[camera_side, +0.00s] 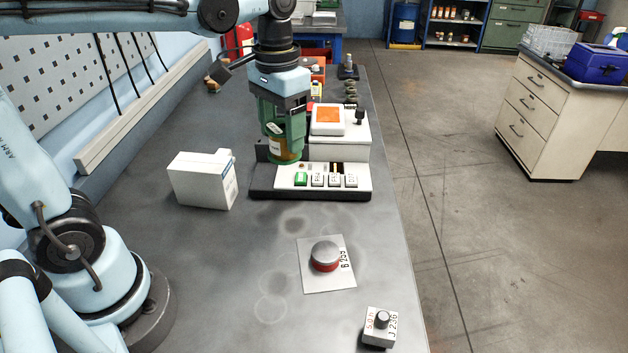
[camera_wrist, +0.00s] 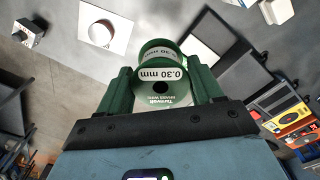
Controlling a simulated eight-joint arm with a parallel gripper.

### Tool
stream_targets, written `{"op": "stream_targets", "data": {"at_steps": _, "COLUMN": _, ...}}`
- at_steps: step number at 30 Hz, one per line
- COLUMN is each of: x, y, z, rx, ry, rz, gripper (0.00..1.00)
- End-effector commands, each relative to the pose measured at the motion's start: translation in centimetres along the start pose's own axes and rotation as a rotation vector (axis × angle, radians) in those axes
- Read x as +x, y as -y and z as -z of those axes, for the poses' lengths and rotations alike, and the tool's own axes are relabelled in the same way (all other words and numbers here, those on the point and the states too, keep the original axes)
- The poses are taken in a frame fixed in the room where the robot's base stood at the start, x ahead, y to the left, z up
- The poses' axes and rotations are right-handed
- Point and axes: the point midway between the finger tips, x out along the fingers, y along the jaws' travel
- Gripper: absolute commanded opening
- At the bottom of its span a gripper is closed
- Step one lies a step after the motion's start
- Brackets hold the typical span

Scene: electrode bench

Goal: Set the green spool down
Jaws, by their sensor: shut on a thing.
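The green spool (camera_side: 284,157) has a pale label, and the wrist view shows "0.30 mm" on the spool (camera_wrist: 161,88). My gripper (camera_side: 283,130) points down and is shut on the spool. In the wrist view the two green fingers of my gripper (camera_wrist: 163,84) stand on either side of it. In the side view the spool overlaps the back left of a black-based push-button unit (camera_side: 360,193). I cannot tell whether it touches anything beneath it.
A white box (camera_side: 203,181) stands left of the unit. A white card (camera_side: 313,283) bears a round red and silver button (camera_side: 324,256). A small knob box (camera_side: 380,326) sits at the front right. An orange-topped device (camera_side: 327,116) stands behind the unit. The bench (camera_side: 220,260) is clear at front left.

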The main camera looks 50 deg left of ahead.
Motion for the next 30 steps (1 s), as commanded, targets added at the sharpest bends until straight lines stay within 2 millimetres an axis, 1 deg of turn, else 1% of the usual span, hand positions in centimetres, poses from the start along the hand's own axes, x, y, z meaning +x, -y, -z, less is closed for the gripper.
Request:
{"op": "stream_targets", "data": {"at_steps": 11, "x": 0.0, "y": 0.0, "z": 0.1, "rx": -0.002, "ry": 0.0, "rz": 0.0, "gripper": 0.1}}
{"op": "stream_targets", "data": {"at_steps": 14, "x": -0.1, "y": 0.4, "z": 0.5, "rx": -0.012, "ry": 0.0, "rz": 0.0, "gripper": 0.1}}
{"op": "stream_targets", "data": {"at_steps": 17, "x": -0.3, "y": 1.5, "z": 1.7, "rx": -0.036, "ry": 0.0, "rz": 0.0, "gripper": 0.1}}
{"op": "stream_targets", "data": {"at_steps": 20, "x": -0.6, "y": 3.4, "z": 3.4, "rx": -0.075, "ry": 0.0, "rz": 0.0, "gripper": 0.1}}
{"op": "stream_targets", "data": {"at_steps": 23, "x": -0.7, "y": 5.9, "z": 5.5, "rx": -0.12, "ry": 0.0, "rz": 0.0, "gripper": 0.1}}
{"op": "stream_targets", "data": {"at_steps": 27, "x": -0.5, "y": 9.9, "z": 7.9, "rx": -0.185, "ry": 0.0, "rz": 0.0, "gripper": 0.1}}
{"op": "stream_targets", "data": {"at_steps": 29, "x": -0.3, "y": 11.8, "z": 8.8, "rx": -0.212, "ry": 0.0, "rz": 0.0, "gripper": 0.1}}
{"op": "stream_targets", "data": {"at_steps": 30, "x": -0.1, "y": 13.1, "z": 9.3, "rx": -0.23, "ry": 0.0, "rz": 0.0, "gripper": 0.1}}
